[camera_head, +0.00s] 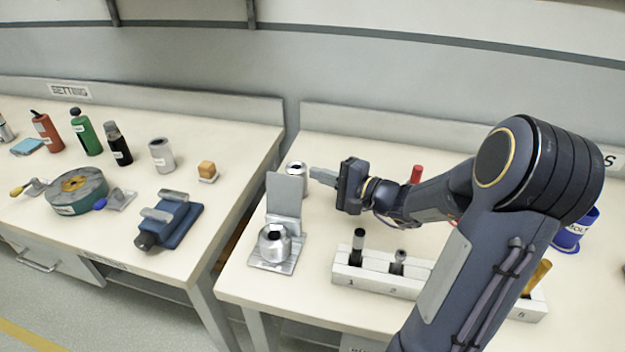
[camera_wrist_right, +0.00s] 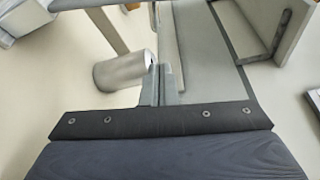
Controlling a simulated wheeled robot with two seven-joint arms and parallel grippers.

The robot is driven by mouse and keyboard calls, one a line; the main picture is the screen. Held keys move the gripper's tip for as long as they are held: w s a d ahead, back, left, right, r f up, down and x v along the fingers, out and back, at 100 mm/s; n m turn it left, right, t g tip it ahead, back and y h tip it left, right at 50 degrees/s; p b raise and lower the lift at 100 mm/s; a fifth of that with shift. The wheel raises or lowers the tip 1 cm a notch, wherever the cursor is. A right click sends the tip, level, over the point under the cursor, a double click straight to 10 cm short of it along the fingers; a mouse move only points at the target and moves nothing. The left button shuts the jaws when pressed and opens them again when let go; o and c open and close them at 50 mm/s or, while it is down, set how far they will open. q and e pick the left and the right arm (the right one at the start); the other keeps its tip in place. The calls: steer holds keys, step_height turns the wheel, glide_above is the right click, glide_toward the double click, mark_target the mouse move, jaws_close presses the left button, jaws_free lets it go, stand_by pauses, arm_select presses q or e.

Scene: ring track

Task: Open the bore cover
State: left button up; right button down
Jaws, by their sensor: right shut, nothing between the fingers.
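A metal fixture (camera_head: 257,262) stands near the left front edge of the right-hand table. It carries a round silver body with a dark bore (camera_head: 275,243) in its top. A flat grey plate, which looks like the bore cover (camera_head: 284,196), stands upright behind this body, and the bore shows uncovered. My right gripper (camera_head: 316,175) is shut and empty, to the right of the plate's top and apart from it as far as I can tell. Its fingertips (camera_wrist_right: 161,77) also show close together in the wrist view. My left gripper is out of view.
A silver can (camera_head: 297,176) stands behind my right gripper's fingers; it seems to show in the wrist view (camera_wrist_right: 125,72). A numbered white rack (camera_head: 378,277) is right of the fixture. A blue vise (camera_head: 170,222) sits on the left table, across a gap.

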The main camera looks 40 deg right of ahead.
steer(key=v, duration=0.9)
steer(key=shift+a+r, duration=0.25)
steer(key=shift+a, duration=0.05)
